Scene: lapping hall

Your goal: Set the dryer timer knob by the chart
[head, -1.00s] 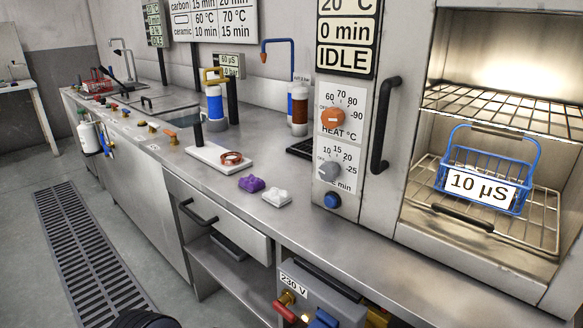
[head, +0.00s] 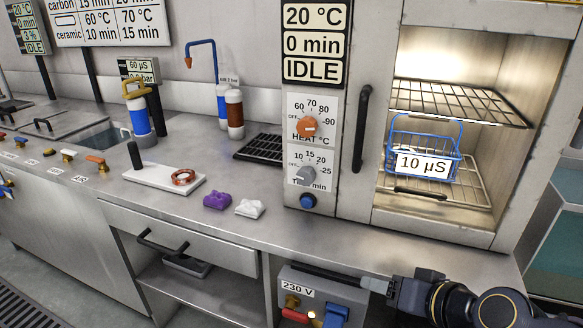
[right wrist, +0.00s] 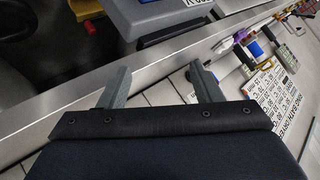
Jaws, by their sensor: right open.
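The timer knob (head: 306,175) is a grey knob on the dryer's white panel, below the orange heat knob (head: 307,125); its exact setting is too small to tell. The display (head: 315,43) above reads 20 °C, 0 min, IDLE. A blue button (head: 308,200) sits below the timer. The wall chart (head: 110,22) is cut off at the top; its ceramic row shows 60 °C 10 min and 70 °C 15 min. My right gripper (head: 376,285) is low in front of the bench, well below the knob. In the right wrist view its fingers (right wrist: 163,86) are apart and empty. My left gripper is out of view.
The dryer chamber stands open with a blue basket (head: 424,165) labelled 10 µS on its rack. Purple (head: 217,201) and white (head: 250,208) pieces lie on the bench near the panel. A 230 V box (head: 345,294) sits below the bench edge. A vertical handle (head: 361,130) stands right of the knobs.

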